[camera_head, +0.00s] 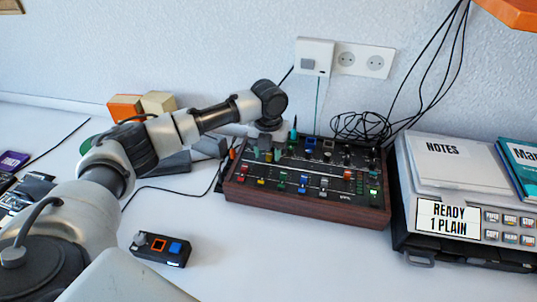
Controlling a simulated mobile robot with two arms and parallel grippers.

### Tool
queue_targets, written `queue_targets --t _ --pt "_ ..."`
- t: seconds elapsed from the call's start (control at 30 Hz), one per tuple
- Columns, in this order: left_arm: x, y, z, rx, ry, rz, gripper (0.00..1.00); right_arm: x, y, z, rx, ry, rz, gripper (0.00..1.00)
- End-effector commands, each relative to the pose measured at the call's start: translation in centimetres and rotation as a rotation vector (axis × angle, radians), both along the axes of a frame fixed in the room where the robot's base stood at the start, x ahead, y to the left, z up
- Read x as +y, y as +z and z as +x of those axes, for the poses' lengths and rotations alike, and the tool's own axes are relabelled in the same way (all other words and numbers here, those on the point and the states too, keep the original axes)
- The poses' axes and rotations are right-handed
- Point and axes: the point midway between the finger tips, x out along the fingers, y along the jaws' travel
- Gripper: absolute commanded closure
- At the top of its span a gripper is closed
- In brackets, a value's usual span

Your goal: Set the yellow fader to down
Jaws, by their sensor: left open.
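The mixer (300,205) is a dark panel in a wooden case on the table, with rows of knobs above and coloured faders along its front. The yellow fader (262,181) has a small cap near the left front of the panel, right of a red one. My left gripper (266,155) points down over the panel's back left part, behind the yellow fader in the picture. It is open and appears apart from the yellow cap. Whether its fingers touch any knob is too small to tell. My right gripper is out of view.
A printer-like device (448,218) with a "READY 1 PLAIN" display stands close right of the mixer. A small black control box (160,249) lies front left. Orange and tan blocks (140,106) are behind my arm. The table in front of the mixer is clear.

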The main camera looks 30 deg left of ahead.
Motion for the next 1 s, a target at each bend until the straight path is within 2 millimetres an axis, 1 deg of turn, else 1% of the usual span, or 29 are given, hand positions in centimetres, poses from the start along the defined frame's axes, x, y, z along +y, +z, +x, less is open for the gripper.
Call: queue_targets --t 0.03,0.13,0.43,0.7,0.73,0.93,1.0 --pt "0.01 -0.53 -0.01 0.001 0.001 0.001 0.57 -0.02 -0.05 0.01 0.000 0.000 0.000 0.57" --pt "0.02 -1.08 0.00 0.000 0.001 0.000 0.57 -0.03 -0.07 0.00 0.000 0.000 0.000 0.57" --pt "-0.01 -1.27 0.00 0.000 0.000 0.000 0.57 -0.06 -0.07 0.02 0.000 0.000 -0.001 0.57" --pt "-0.01 -1.24 0.00 0.000 0.000 0.000 0.99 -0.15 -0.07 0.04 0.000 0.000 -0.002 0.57" --pt "-0.01 -1.24 0.00 0.000 0.000 0.000 1.00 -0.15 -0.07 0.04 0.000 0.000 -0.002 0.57" --pt "0.00 -1.19 -0.03 0.000 0.000 0.000 1.00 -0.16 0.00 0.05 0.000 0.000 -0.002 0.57" --pt "-0.06 -1.02 -0.30 0.001 -0.001 0.000 1.00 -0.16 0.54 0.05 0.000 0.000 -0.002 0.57"
